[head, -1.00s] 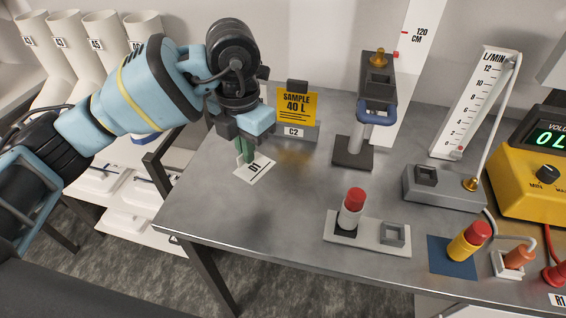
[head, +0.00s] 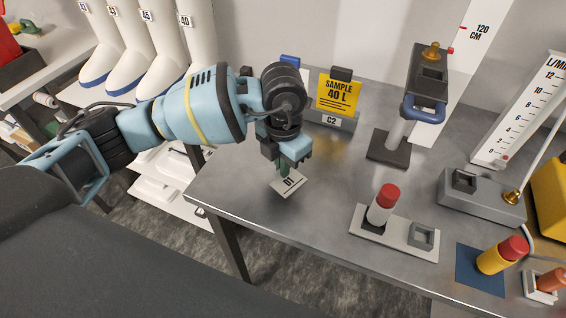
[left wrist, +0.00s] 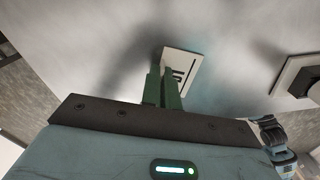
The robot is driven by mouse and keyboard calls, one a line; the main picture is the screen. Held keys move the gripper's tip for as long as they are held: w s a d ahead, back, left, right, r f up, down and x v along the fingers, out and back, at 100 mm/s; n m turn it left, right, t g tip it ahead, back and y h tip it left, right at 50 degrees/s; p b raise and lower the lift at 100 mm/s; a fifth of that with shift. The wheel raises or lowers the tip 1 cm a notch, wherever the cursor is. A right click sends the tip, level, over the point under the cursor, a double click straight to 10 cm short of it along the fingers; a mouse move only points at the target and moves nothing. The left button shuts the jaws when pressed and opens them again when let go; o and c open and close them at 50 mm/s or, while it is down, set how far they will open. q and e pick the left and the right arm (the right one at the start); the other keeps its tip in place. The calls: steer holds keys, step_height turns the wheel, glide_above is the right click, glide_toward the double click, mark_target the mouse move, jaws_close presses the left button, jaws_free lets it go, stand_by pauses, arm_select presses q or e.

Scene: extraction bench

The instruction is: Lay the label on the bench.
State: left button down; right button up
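The label (head: 289,184) is a small white card marked D1. It is at the fingertips of my left gripper (head: 284,170), over the left part of the grey metal bench (head: 300,218). In the left wrist view the label (left wrist: 182,72) shows just beyond the green fingers (left wrist: 163,92), which are close together and appear to pinch its edge. I cannot tell whether the card touches the bench top. My right gripper is not in the head view.
A yellow sample sign (head: 338,95) on a C2 stand is behind the label. A blue-handled post (head: 397,135) and a tray with a red-capped tube (head: 382,205) stand to the right. Bare bench lies around the label; the bench's front edge is close.

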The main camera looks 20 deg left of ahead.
arm_select(q)
steer(key=c, duration=2.1)
jaws_free()
steer(key=shift+f, duration=0.1)
steer(key=o, duration=0.4)
steer(key=shift+r, duration=0.2)
step_height(320, 180, up, 12)
